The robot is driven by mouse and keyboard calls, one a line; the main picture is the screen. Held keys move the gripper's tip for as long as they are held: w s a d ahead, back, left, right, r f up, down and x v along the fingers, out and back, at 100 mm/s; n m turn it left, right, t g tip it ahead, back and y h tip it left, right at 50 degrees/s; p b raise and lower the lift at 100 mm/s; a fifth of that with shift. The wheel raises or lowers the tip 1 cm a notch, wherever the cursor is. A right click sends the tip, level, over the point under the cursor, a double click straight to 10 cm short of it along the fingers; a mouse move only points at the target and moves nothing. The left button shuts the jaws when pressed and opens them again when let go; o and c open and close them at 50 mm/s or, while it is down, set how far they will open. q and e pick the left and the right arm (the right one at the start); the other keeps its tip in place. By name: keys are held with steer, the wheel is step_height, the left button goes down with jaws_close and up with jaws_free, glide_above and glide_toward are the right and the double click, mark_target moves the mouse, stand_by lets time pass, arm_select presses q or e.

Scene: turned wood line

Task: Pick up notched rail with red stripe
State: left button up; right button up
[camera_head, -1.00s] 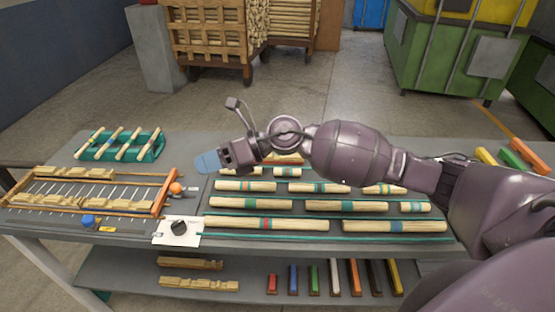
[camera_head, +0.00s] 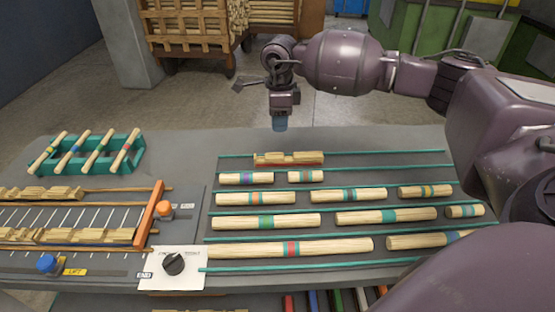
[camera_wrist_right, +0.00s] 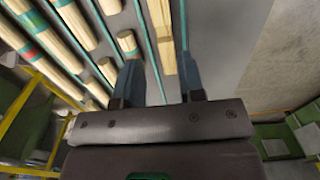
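The notched rail with a red stripe (camera_head: 288,158) lies in the farthest row of the grey table, its red edge along the near lower side. In the right wrist view the notched rail (camera_wrist_right: 162,38) runs lengthwise, with its near end between the fingers as seen there. My right gripper (camera_head: 279,124) points down, apart from and above the far side of the rail. Its two blue fingers are spread with nothing held, as the right wrist view shows (camera_wrist_right: 160,78). My left gripper is not in view.
Banded round dowels (camera_head: 290,248) lie in several rows between green strips. A left-hand rack (camera_head: 153,213) holds other notched rails (camera_head: 88,236). A green stand (camera_head: 135,158) carries banded sticks. A white dial panel (camera_head: 190,280) sits in front.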

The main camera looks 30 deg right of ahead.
mark_target(277, 156)
steer(key=shift+w+f, duration=0.25)
steer(key=shift+f, duration=0.4)
steer(key=shift+w+f, duration=0.2)
steer(key=shift+f, duration=0.4)
steer(key=shift+s+f, duration=0.2)
steer(key=shift+f, duration=0.35)
step_height(277, 156, down, 4)
steer(key=shift+r+b, duration=0.2)
steer(key=shift+b, duration=0.2)
steer(key=shift+f, duration=0.7)
step_height(277, 156, down, 4)
steer(key=shift+a+f+b, duration=0.1)
steer(key=shift+a+b, duration=0.05)
steer(key=shift+b, duration=0.15)
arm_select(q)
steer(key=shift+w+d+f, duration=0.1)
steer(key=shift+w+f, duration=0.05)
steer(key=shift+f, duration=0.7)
arm_select(e)
steer(key=c, duration=0.5)
steer(key=shift+c, duration=0.4)
